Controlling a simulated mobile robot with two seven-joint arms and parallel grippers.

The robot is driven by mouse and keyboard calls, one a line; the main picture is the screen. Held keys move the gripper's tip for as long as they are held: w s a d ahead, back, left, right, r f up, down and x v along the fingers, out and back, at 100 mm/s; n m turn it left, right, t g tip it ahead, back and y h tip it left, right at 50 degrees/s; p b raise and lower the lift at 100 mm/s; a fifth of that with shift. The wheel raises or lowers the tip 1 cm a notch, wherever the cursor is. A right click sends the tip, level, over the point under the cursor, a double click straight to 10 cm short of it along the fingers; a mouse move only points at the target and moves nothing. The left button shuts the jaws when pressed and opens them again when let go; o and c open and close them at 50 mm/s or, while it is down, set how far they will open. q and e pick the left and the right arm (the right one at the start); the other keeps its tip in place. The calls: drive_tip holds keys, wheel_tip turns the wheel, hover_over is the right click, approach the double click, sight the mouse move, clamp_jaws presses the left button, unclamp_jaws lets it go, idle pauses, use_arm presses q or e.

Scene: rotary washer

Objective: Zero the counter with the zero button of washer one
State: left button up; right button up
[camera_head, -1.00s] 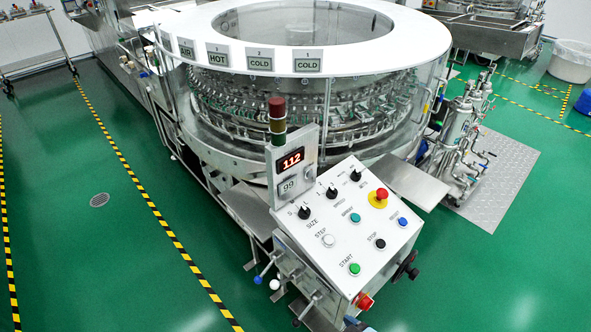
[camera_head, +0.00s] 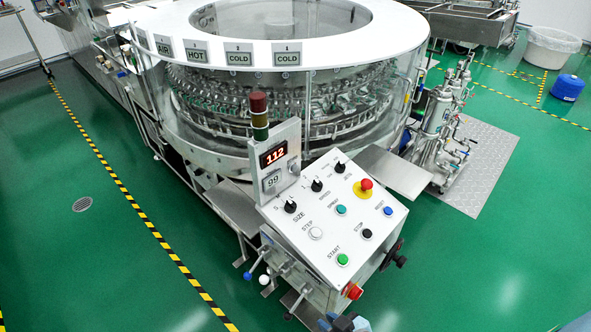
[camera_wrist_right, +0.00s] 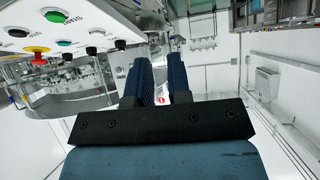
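Washer one's counter (camera_head: 272,155) glows red with 112 on an upright box beside the control panel (camera_head: 328,228). A plate reading 99 (camera_head: 272,181) is below it. A small round pale button (camera_head: 293,167) sits right of the counter on the same face; its marking is too small to read. My right gripper (camera_head: 345,323) shows only partly at the bottom edge, in front of and below the panel. In the right wrist view its two blue fingers (camera_wrist_right: 161,80) stand apart with an empty gap, clear of the panel. My left gripper is not in view.
A signal lamp (camera_head: 258,115) rises above the counter box. The panel carries selector knobs, a red emergency stop (camera_head: 365,185) and several push buttons, including green START (camera_head: 342,259). A black handwheel (camera_head: 395,256) juts from its right side. Green floor (camera_head: 470,270) is open at right.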

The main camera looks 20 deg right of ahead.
clamp_jaws()
idle(0.6)
idle(0.8)
